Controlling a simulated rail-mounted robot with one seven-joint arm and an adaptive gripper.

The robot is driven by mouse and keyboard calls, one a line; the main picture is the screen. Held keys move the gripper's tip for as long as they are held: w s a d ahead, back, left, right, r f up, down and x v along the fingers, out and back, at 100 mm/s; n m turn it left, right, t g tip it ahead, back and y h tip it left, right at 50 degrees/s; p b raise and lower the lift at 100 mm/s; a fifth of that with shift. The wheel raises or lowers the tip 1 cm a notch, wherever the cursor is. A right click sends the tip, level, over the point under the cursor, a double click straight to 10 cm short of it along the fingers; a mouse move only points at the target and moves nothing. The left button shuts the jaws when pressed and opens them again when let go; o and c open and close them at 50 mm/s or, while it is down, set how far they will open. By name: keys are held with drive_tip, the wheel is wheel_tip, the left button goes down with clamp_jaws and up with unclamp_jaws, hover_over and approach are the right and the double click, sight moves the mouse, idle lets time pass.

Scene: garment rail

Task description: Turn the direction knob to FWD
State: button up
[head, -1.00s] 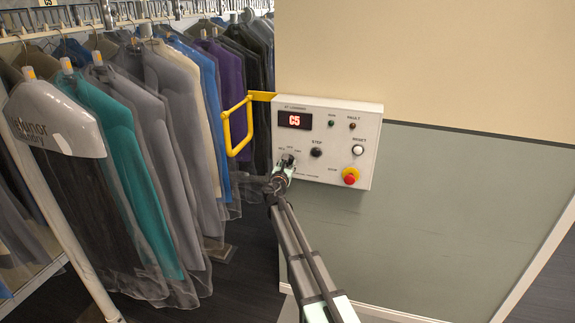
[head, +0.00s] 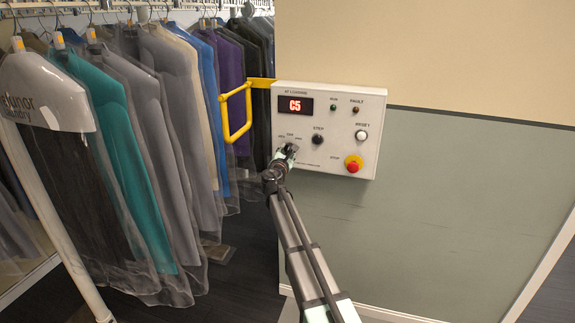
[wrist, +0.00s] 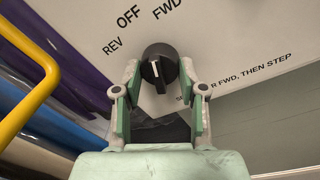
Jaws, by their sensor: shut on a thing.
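The black direction knob (wrist: 161,66) is on the white control panel (head: 345,140), below the REV, OFF and FWD labels in the wrist view. Its white mark points roughly up in that view, near the span between OFF and FWD; I cannot tell its exact setting. My gripper (wrist: 160,78) has a fingertip at each side of the knob and is shut on it. In the head view my gripper (head: 287,154) is at the panel's lower left and mostly hides the knob.
A yellow bar (head: 237,115) juts left of the panel. Bagged garments (head: 130,150) hang at left.

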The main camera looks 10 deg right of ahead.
drive_tip(key=m+b, duration=0.1)
drive_tip(key=b, duration=0.1)
drive_tip(key=m+b, duration=0.1)
drive_tip(key=b, duration=0.1)
drive_tip(key=shift+w+f+m+b, duration=0.1)
drive_tip(key=shift+f+m+b, duration=0.1)
drive_tip(key=shift+m+b, duration=0.1)
drive_tip(key=shift+r+m+b, duration=0.25)
drive_tip(key=shift+m+b, duration=0.35)
drive_tip(key=shift+b, duration=0.15)
drive_tip(key=o, duration=1.2)
drive_tip(key=shift+c, duration=0.2)
drive_tip(key=v, duration=1.2)
